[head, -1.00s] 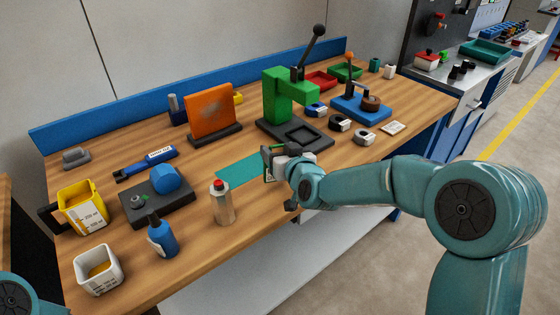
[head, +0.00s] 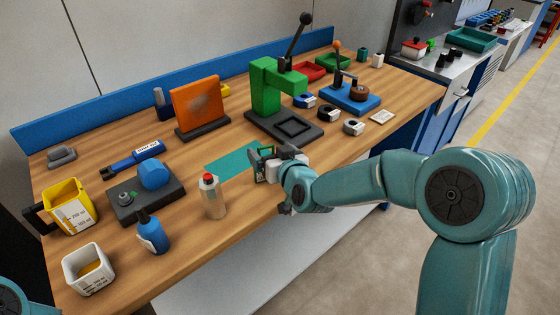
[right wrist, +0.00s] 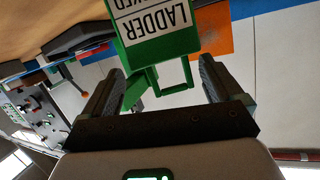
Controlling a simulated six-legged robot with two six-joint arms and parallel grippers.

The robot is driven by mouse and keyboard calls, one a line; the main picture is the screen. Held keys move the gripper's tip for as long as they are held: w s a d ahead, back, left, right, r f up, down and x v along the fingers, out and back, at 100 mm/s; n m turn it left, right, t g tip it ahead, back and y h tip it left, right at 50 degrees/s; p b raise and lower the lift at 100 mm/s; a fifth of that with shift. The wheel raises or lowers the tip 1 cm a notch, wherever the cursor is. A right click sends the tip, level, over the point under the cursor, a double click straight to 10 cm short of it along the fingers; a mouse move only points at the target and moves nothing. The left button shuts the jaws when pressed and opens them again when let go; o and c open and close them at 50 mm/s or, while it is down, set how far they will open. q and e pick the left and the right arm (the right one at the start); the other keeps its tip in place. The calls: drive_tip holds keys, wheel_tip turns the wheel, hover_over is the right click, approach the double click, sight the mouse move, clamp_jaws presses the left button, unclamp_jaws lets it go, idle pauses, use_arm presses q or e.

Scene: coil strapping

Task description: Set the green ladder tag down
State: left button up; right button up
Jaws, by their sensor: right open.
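The green ladder tag (right wrist: 155,32) has a white panel with "LADDER" upside down in the right wrist view. Its green loop lies between my right gripper's spread fingers (right wrist: 158,82), with a gap visible on each side. In the head view, the small green-edged tag (head: 262,172) shows at the tip of my right gripper (head: 268,162), by the near right end of the teal mat (head: 228,162). My right gripper is open. Whether the tag touches the bench is hard to tell. My left gripper is out of view.
On the wooden bench (head: 330,150), a red-capped bottle (head: 213,198) stands left of my right gripper. A green press (head: 270,88) on a dark base stands behind it. Black-and-white rolls (head: 331,113) lie to the right. Most of the mat is clear.

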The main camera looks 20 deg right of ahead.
drive_tip(key=v, duration=1)
drive_tip(key=shift+s+b, duration=0.2)
drive_tip(key=shift+b, duration=0.15)
